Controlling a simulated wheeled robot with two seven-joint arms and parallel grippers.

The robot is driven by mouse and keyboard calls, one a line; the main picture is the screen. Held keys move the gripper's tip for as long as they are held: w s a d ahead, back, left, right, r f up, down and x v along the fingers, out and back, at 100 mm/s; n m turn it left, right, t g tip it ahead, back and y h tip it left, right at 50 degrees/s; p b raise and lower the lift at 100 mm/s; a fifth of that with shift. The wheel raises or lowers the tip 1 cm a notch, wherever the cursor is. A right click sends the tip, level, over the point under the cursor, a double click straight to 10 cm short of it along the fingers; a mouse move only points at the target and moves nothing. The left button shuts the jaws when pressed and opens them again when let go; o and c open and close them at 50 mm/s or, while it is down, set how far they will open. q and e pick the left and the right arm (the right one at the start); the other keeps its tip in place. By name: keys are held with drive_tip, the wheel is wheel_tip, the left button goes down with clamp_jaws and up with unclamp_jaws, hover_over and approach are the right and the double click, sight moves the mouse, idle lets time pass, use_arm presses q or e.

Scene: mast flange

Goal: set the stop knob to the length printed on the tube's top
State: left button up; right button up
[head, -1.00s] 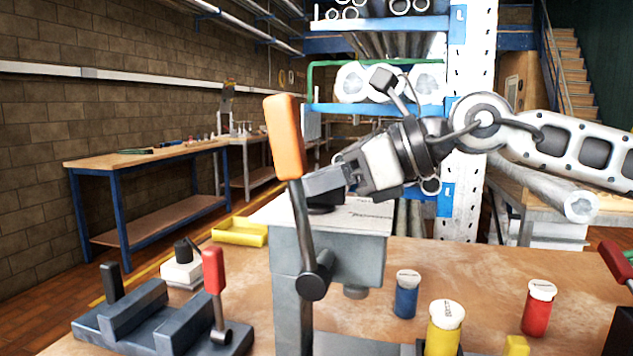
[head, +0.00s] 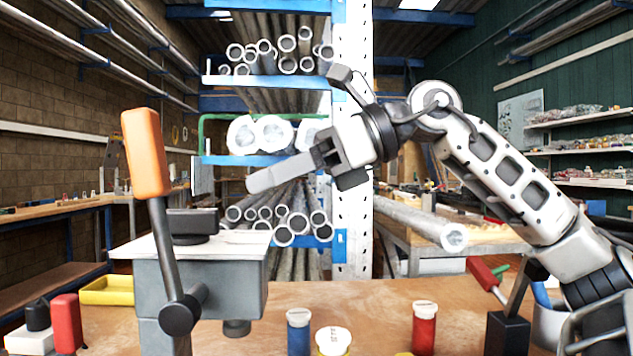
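A grey bench machine (head: 200,285) with a long orange-handled lever (head: 146,152) stands at the left. A dark knob-like part (head: 193,222) sits on its pale top plate; I cannot read any setting. A yellow tube (head: 333,351) stands at the bottom edge, mostly cut off, its white cap bearing small dark print that I cannot read. A blue tube (head: 298,335) and a red tube (head: 424,330) also have white caps. My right gripper (head: 262,180) is above and right of the knob-like part, touching nothing; its fingers overlap from this side. My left gripper is out of view.
A yellow tray (head: 107,291) lies behind the machine. A red-handled lever (head: 66,322) is at lower left. Bench between the machine and the red tube is clear behind the tubes.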

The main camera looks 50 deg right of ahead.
drive_tip(key=shift+v, duration=2.55)
